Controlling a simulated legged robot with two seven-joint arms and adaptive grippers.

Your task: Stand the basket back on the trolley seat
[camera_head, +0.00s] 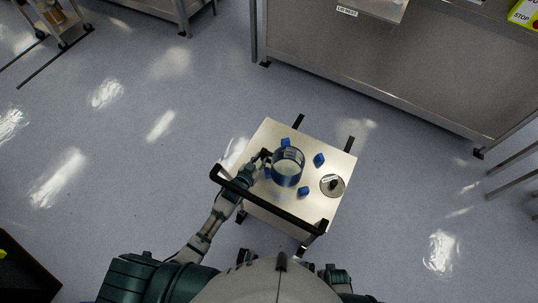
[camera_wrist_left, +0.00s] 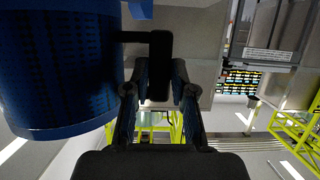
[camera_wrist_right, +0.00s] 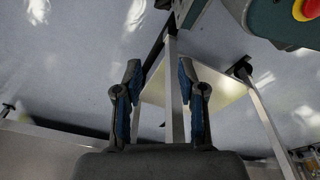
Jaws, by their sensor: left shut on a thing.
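The basket (camera_head: 288,168) is a round blue vessel above the top of the trolley (camera_head: 262,135), among the small blue blocks of its seat (camera_head: 319,159). I cannot tell whether it rests on the top or hangs just above it. My left gripper (camera_head: 264,156) is at its left side. In the left wrist view, the fingers (camera_wrist_left: 158,85) are shut on the basket's black handle (camera_wrist_left: 160,55), and the basket's dark blue perforated wall (camera_wrist_left: 60,75) fills the left. My right gripper (camera_wrist_right: 158,85) is open and empty in the right wrist view, with a trolley leg behind it.
A round metal disc (camera_head: 332,186) with a dark knob lies on the trolley's right side. The trolley's black push handle (camera_head: 265,199) runs along the near side. A steel bench (camera_head: 390,75) stands beyond at the upper right. The floor to the left is mostly clear.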

